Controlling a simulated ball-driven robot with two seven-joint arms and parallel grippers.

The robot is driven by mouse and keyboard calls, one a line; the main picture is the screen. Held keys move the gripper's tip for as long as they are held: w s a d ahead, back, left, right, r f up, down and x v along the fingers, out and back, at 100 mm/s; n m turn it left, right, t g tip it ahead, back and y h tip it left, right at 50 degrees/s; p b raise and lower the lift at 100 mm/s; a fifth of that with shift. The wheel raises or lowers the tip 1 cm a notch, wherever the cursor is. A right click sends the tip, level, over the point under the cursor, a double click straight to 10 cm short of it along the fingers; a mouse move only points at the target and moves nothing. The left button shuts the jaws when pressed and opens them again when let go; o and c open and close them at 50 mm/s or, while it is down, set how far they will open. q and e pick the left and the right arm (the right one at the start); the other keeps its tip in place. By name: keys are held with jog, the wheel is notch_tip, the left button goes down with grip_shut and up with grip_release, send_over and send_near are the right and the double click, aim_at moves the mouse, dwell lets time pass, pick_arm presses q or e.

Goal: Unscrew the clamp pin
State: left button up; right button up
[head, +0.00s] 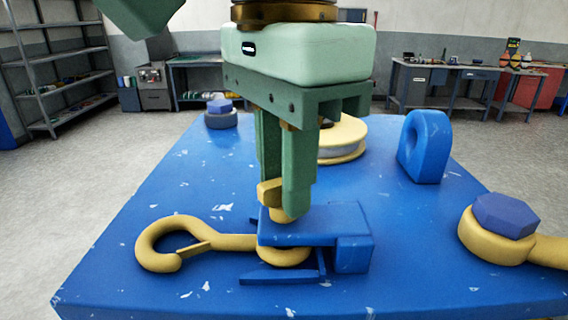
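The clamp (352,240) is a blue bracket on the blue table (120,262). The yellow clamp pin (268,192) stands upright in its upper plate, with its crossbar head above the plate. The eye of a yellow hook (170,232) lies between the clamp's plates, and the hook points left. My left gripper (277,195) comes down from above, its green fingers on either side of the pin head and seemingly closed on it. The near finger hides part of the pin. My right gripper is not in view.
A yellow spool (343,138) stands behind the gripper and a blue lug (425,148) at the back right. A yellow eye with a blue bolt (505,215) is at the right edge, another blue bolt (220,106) at the back left. The table's front left is clear.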

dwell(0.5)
